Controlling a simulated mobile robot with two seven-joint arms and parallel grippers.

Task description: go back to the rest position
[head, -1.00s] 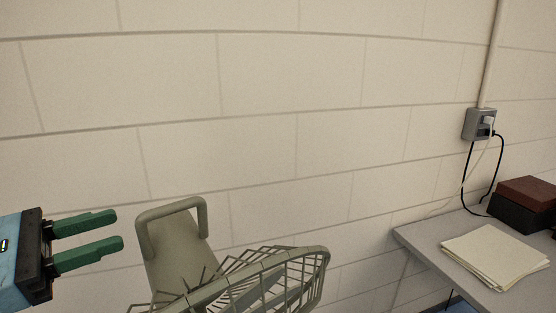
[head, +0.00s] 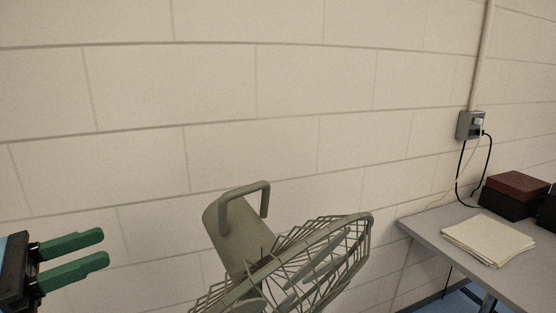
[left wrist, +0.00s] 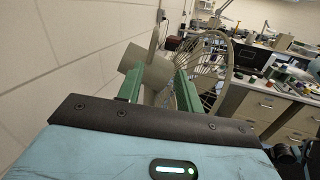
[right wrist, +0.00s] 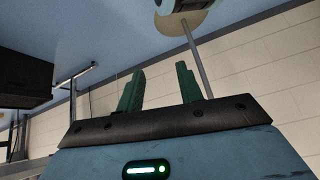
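My left gripper (head: 104,248) shows at the lower left of the head view, its two green fingers pointing right with a gap between them and nothing held. In the left wrist view (left wrist: 158,82) its fingers are apart, with a grey-green pedestal fan (left wrist: 212,62) seen beyond them. My right gripper (right wrist: 160,72) shows only in the right wrist view. Its green fingers are apart and hold nothing; the blue floor and the block wall show beyond them.
The caged fan (head: 305,262) stands near the wall, right of my left gripper. A grey table (head: 440,235) at the right carries a paper stack (head: 487,240) and a dark red box (head: 517,184). A wall outlet (head: 471,125) has hanging cords. A cluttered bench (left wrist: 262,100) shows in the left wrist view.

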